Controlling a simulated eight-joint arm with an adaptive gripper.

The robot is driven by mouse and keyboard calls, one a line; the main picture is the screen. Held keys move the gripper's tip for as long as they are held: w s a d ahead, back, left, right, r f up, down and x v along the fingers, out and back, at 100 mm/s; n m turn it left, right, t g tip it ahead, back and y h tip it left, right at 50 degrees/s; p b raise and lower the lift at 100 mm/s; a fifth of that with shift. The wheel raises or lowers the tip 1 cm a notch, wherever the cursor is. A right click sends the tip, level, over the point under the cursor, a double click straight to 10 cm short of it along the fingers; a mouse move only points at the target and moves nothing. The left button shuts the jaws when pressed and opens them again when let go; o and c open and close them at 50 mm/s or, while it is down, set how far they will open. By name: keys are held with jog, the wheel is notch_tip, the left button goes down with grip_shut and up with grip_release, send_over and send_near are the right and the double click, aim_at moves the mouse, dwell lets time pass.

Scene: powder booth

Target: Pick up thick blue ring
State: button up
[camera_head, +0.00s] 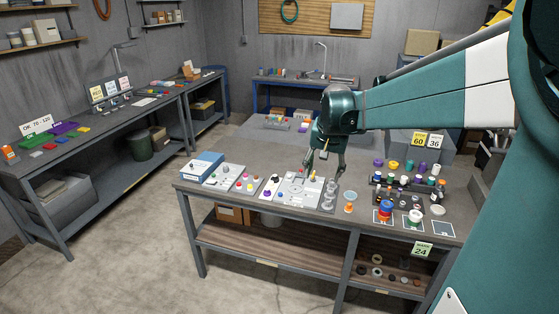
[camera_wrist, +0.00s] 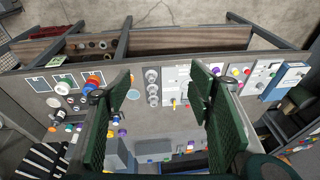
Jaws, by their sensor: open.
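A blue, red and orange round stack (camera_head: 386,207) stands on a dark square mat on the right front of the bench. Its blue part looks like a thick ring, but the picture is too small to be sure. The stack also shows left of my fingers in the wrist view (camera_wrist: 92,81). My gripper (camera_head: 325,166) is open and empty above the middle of the bench, left of the stack in the head view. In the wrist view my gripper's two green fingers (camera_wrist: 160,88) stand wide apart, with bench surface and pale round pieces between them.
A green and white item (camera_head: 415,216) stands right of the stack. Several small bottles and jars (camera_head: 405,180) crowd behind it. White trays (camera_head: 298,189) hold small coloured parts.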

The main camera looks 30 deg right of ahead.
jog(key=w+d+f+m, duration=0.1)
jog(key=d+f, duration=0.1)
jog(key=d, duration=0.3)
jog(key=w+d+f+m, duration=0.1)
jog(key=w+d+f, duration=0.1)
jog(key=d, duration=0.3)
jog(key=m+g+y, duration=0.1)
jog(key=m+g, duration=0.2)
jog(key=m, duration=0.3)
send_near(388, 202)
jog(key=shift+s+a+f, duration=0.4)
jog(key=shift+s+a, duration=0.25)
jog(key=shift+f, duration=1.3)
jog(key=shift+w+d+f, duration=0.1)
jog(key=shift+w+f, duration=0.05)
jog(key=shift+f, duration=2.45)
